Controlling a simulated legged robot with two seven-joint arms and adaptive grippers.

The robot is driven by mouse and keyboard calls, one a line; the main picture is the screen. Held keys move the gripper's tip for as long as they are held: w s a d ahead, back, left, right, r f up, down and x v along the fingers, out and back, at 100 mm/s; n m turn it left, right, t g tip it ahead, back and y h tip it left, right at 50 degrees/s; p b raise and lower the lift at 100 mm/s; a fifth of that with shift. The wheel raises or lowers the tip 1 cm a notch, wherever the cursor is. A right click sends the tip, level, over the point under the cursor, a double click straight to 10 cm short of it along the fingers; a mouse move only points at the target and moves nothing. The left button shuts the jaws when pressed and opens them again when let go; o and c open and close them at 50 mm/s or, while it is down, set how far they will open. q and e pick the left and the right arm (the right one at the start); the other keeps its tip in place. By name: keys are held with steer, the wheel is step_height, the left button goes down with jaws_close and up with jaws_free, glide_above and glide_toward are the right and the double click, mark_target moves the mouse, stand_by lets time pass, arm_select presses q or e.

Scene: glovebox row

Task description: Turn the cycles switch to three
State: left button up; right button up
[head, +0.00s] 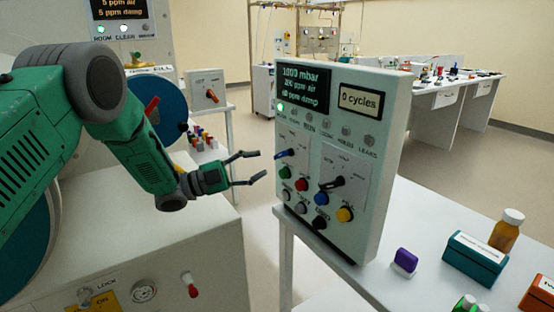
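A grey control panel (388,150) stands upright on a white table. Its dark screen (303,88) reads about 1000 mbar, and a small display (360,100) reads 0 cycles. Two pointer switches show on its face: one at the left (286,154) and a black one at the right (333,184) with several small marks around it. The marks are too small to read, so I cannot tell by label which is the cycles switch. My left gripper (256,168) is open and empty, left of the panel and apart from it, fingers toward the switches. My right gripper is out of view.
Several coloured buttons (302,184) sit close around the switches. A purple-topped block (405,260), a teal box (474,258) and an amber bottle (507,230) stand on the table at right. A white cabinet (130,235) is below my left arm.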

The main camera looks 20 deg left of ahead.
arm_select(q)
steer(key=v, duration=0.5)
steer(key=shift+a+f, duration=0.1)
steer(key=shift+a, duration=0.2)
steer(key=shift+a, duration=0.1)
